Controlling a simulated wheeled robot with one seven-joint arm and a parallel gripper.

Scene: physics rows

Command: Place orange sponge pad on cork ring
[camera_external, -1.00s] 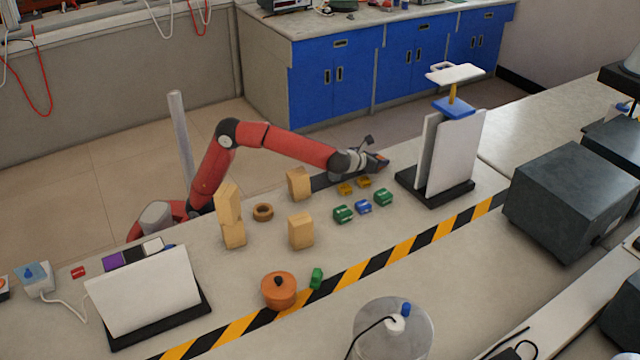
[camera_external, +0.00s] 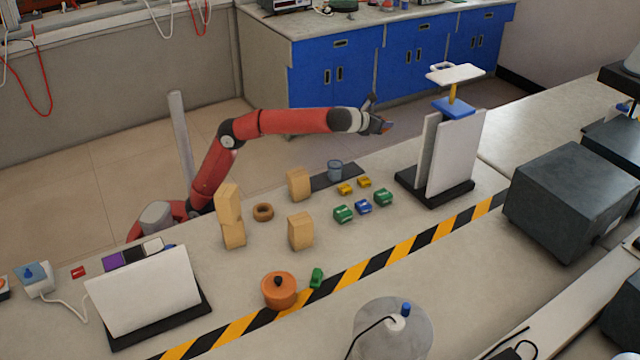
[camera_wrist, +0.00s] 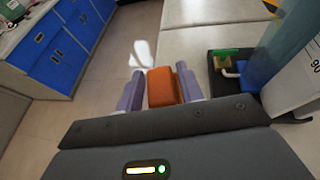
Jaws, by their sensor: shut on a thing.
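My gripper (camera_external: 384,125) is raised above the back edge of the bench, to the left of the white upright boards. In the wrist view my gripper (camera_wrist: 161,90) is shut on the orange sponge pad (camera_wrist: 161,86), which sits between its two fingers. In the external view the pad is too small to make out clearly. The cork ring (camera_external: 263,212) lies flat on the bench, between the stacked wooden blocks and a single block. Nothing shows on top of it. My gripper is well to the right of the ring and higher.
Wooden blocks (camera_external: 231,216) stacked in a tower stand left of the ring, with single blocks (camera_external: 299,184) to its right. A stand with white boards (camera_external: 455,150) rises at the right.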

